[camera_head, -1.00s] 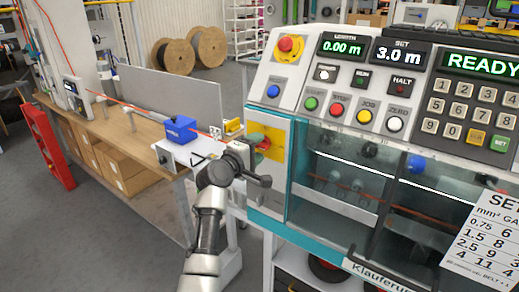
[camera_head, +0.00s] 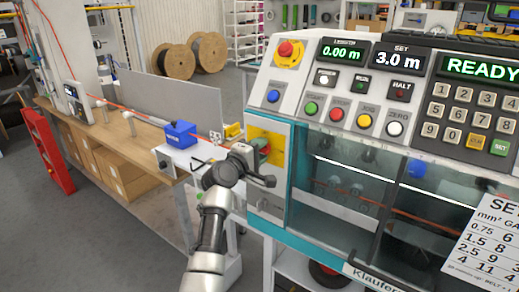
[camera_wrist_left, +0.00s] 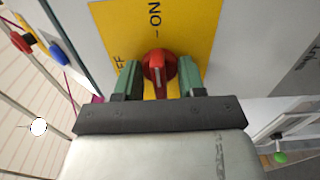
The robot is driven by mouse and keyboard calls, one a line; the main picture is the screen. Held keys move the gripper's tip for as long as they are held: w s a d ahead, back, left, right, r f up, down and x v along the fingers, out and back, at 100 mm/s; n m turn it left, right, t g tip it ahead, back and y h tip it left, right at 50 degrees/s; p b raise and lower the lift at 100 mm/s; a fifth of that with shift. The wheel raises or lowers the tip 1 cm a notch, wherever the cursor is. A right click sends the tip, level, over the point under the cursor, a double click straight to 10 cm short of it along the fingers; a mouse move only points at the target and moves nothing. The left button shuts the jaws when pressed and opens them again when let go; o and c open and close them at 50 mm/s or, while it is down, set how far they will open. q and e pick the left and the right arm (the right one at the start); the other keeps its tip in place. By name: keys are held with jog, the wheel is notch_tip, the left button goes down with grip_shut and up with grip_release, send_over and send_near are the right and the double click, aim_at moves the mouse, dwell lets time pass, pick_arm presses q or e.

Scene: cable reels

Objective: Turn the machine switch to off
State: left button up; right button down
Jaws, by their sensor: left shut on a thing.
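The machine switch is a red rotary knob (camera_wrist_left: 158,69) on a yellow plate (camera_wrist_left: 191,25) on the machine's left side panel. In the left wrist view, ON stands above the knob and a partly hidden OFF stands to its left. The knob's grip lies roughly upright in that view, in line with ON. My left gripper (camera_wrist_left: 158,82) has its green fingers on both sides of the knob and is shut on it. In the head view the left gripper (camera_head: 261,150) is in front of the yellow plate (camera_head: 268,139) and hides most of the knob. My right gripper is not in view.
The machine's console has a red emergency button (camera_head: 286,50), coloured buttons and a display reading READY (camera_head: 470,64). A clear cover (camera_head: 350,180) is below. A wooden bench (camera_head: 140,138) with a blue box (camera_head: 180,134) stands left. Cable reels (camera_head: 174,57) are behind.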

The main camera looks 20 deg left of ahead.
pick_arm(q)
jog(key=shift+r+n+p, duration=0.1)
jog(key=shift+n+p, duration=1.9)
jog(key=shift+p, duration=0.1)
jog(key=shift+n+p, duration=2.05)
jog(key=shift+n, duration=0.05)
jog(key=shift+n+p, duration=1.9)
jog(key=shift+n, duration=0.2)
jog(key=shift+n+p, duration=1.65)
jog(key=shift+n, duration=0.45)
jog(key=o, duration=0.7)
